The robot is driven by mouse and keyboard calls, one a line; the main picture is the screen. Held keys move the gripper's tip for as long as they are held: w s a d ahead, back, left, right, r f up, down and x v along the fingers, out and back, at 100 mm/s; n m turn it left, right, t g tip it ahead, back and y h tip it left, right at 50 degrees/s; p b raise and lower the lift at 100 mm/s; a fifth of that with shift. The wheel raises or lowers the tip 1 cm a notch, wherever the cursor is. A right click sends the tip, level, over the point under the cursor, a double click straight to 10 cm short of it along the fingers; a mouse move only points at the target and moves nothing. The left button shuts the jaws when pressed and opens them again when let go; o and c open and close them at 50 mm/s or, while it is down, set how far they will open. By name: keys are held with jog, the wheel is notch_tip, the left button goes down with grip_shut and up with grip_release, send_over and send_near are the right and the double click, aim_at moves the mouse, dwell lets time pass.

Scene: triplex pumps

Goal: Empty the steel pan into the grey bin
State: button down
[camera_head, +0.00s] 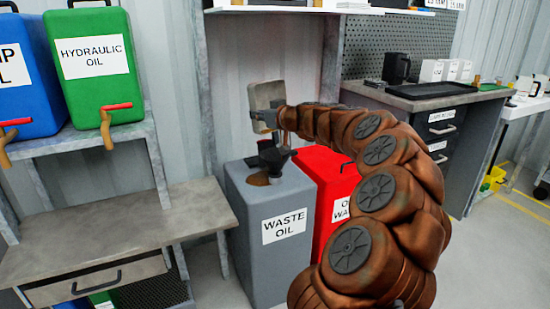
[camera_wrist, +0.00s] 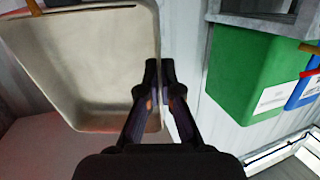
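The steel pan (camera_head: 267,95) is held on its side, nearly upright, above the grey bin. My gripper (camera_head: 266,120) is at its lower edge in the head view. In the wrist view my gripper (camera_wrist: 160,72) has its two fingers on either side of the rim of the pan (camera_wrist: 95,65), shut on it. The pan's pale inner face shows there and looks mostly bare. The grey bin (camera_head: 283,262), labelled WASTE OIL, stands on the floor below. A black funnel (camera_head: 274,158) stands on its top, with a brown patch (camera_head: 258,180) beside it.
A red bin (camera_head: 312,170) stands right of the grey bin, partly behind my arm. A grey bench (camera_head: 120,230) and a shelf with green (camera_head: 95,85) and blue (camera_head: 25,85) containers are at left. A workbench (camera_head: 420,100) stands at right.

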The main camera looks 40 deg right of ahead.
jog(key=shift+s+t+b, duration=1.25)
jog(key=shift+t+b, duration=0.05)
jog(key=shift+b, duration=4.6)
jog(key=shift+s+r, duration=0.15)
jog(key=shift+s, duration=0.05)
jog(key=shift+s+t+b, duration=0.3)
jog(key=shift+t+b, duration=0.2)
jog(key=w+g+p, duration=0.1)
jog(key=p, duration=0.4)
jog(key=w+g+p, duration=0.1)
jog(key=p, duration=0.4)
jog(key=w+g+p, duration=0.2)
jog(key=p, duration=0.3)
jog(key=shift+r+p, duration=0.35)
jog(key=shift+p, duration=0.05)
jog(key=shift+w+f+p, duration=0.2)
jog(key=shift+f+p, duration=0.1)
jog(key=shift+f, duration=0.05)
